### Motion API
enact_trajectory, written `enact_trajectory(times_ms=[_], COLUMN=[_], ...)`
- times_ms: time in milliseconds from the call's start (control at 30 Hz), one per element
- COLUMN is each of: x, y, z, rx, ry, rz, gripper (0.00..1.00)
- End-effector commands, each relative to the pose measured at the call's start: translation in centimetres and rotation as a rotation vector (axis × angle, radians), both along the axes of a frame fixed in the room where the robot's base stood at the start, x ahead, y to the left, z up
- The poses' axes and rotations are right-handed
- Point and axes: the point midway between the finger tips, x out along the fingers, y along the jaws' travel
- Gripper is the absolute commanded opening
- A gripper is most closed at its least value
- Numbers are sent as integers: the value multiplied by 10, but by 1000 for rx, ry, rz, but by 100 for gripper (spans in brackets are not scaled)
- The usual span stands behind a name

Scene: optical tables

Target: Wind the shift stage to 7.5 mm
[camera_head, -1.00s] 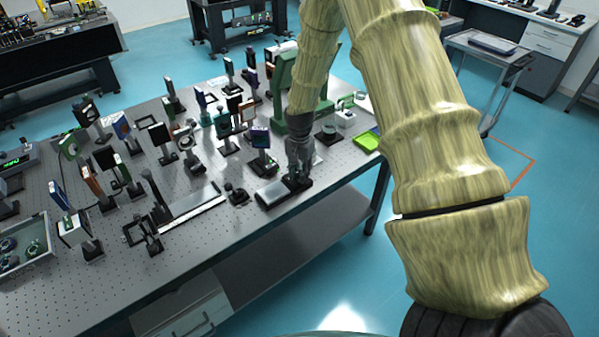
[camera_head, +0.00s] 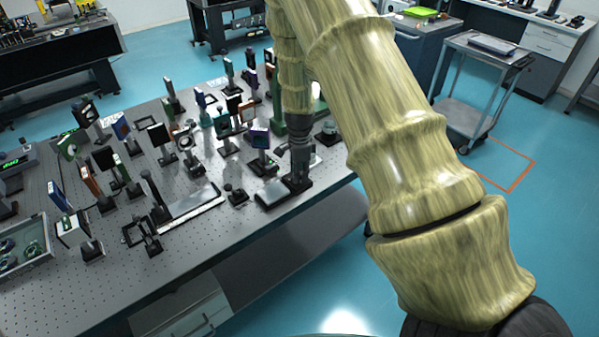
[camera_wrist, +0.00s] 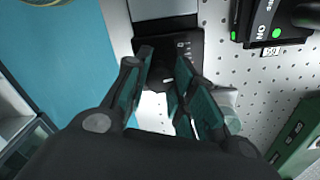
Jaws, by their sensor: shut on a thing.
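The shift stage, with a silver block (camera_head: 271,193) and a black end plate, sits near the front edge of the perforated optical table. In the wrist view, its silver block (camera_wrist: 162,8) is at the top, with the black marked plate (camera_wrist: 188,42) below. My gripper (camera_head: 299,180) points down at the stage's right end. In the wrist view, my gripper (camera_wrist: 160,82) is shut on a small dark knob (camera_wrist: 158,79) beside the plate. The fingers hide much of the knob. The stage reading is too small to read.
Several post-mounted optics (camera_head: 262,138) crowd the table (camera_head: 110,283) behind and left. A small dark mount (camera_head: 237,195) stands just left of the stage. In the wrist view, a black box (camera_wrist: 262,28) with green lights is at upper right. Blue floor lies beyond the table edge.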

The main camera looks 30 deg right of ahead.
Motion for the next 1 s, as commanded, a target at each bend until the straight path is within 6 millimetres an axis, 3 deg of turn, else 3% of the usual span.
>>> enact_trajectory(times_ms=[300,867,900,1000], x=[1,2,2,1], y=[1,1,1,0], z=[1,1,1,1], rx=[1,0,0,0], ry=[-1,-2,-2,-2], rz=[-132,-163,-163,-163], gripper=[1,1,28,46])
